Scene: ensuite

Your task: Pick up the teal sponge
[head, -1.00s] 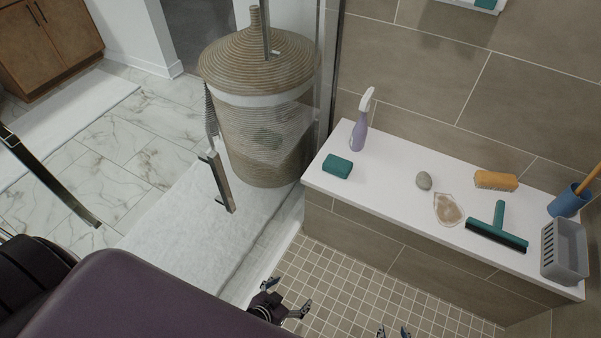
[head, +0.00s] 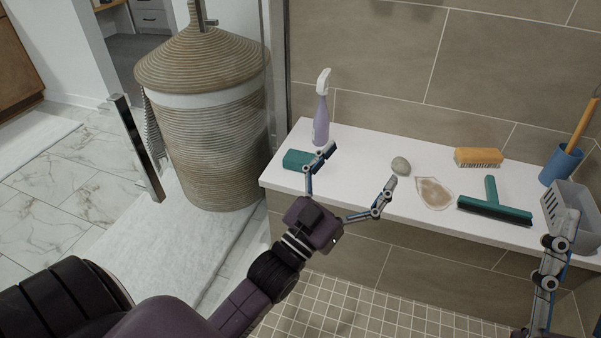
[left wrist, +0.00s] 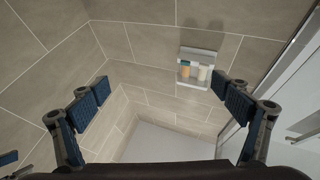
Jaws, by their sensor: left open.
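The teal sponge (head: 296,159) lies on the left end of the white bench (head: 345,150) in the head view, below the purple spray bottle. My left gripper (head: 356,173) is open, with its fingers spread over the front of the bench. Its left finger overlaps the sponge's right end in the picture; I cannot tell whether they touch. Nothing shows between the fingers. In the left wrist view my left gripper (left wrist: 165,100) is open and the sponge does not show. My right gripper (head: 556,262) is partly in view at the lower right, cut by the frame edge.
A spray bottle (head: 321,112), stone (head: 400,166), soap dish (head: 434,194), orange brush (head: 478,157), teal squeegee (head: 494,203), blue cup (head: 561,165) and grey basket (head: 573,207) stand along the bench. A wicker hamper (head: 205,120) is at left. A wall niche (left wrist: 199,68) holds bottles.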

